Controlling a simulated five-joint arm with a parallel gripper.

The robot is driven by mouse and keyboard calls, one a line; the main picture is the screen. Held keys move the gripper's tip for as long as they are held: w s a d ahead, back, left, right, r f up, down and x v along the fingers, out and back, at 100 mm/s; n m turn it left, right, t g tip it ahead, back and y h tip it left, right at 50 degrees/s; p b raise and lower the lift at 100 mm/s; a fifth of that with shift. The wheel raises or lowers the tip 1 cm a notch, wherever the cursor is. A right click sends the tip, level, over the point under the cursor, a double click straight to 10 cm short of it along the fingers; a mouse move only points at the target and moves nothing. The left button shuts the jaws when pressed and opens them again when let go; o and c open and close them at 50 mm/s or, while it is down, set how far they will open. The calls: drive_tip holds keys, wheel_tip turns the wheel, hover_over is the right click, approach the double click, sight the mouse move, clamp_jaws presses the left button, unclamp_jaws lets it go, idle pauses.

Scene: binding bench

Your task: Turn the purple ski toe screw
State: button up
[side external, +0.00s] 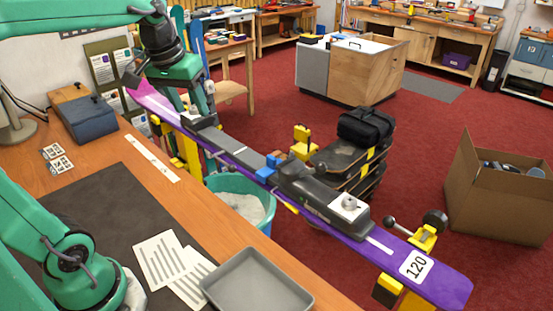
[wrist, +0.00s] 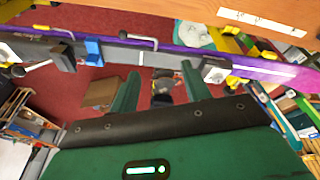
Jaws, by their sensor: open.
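The purple ski (side external: 250,165) lies along the bench edge, with a pink tip at the far left. Its dark toe piece (side external: 203,122) is under my gripper (side external: 195,106) in the side view. In the wrist view the toe screw (wrist: 215,73) shows as a pale round knob on a white plate. My gripper (wrist: 160,70) is open and empty there, its two green fingers apart. The screw lies just right of the right finger, not between the fingers. In the side view my gripper largely hides the screw.
The heel binding (side external: 320,193) has a similar knob (side external: 349,204) on a white plate. Yellow clamps (side external: 423,237) hold the ski. A teal bucket (side external: 240,190) stands below it. A grey tray (side external: 257,283) and a blue-grey box (side external: 85,119) are on the bench.

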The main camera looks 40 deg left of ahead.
drive_tip(key=w+a+n+g, duration=0.2)
drive_tip(key=w+a+n, duration=0.1)
drive_tip(key=w+a, duration=0.4)
drive_tip(key=n+g, duration=0.1)
drive_tip(key=n, duration=0.3)
hover_over(193, 108)
drive_tip(key=shift+f+h, duration=0.4)
drive_tip(key=shift+f, duration=0.25)
drive_tip(key=shift+f, duration=0.15)
drive_tip(key=shift+d+f, duration=0.1)
drive_tip(key=shift+f, duration=3.65)
drive_tip(key=shift+m, duration=0.3)
drive_tip(key=c, duration=1)
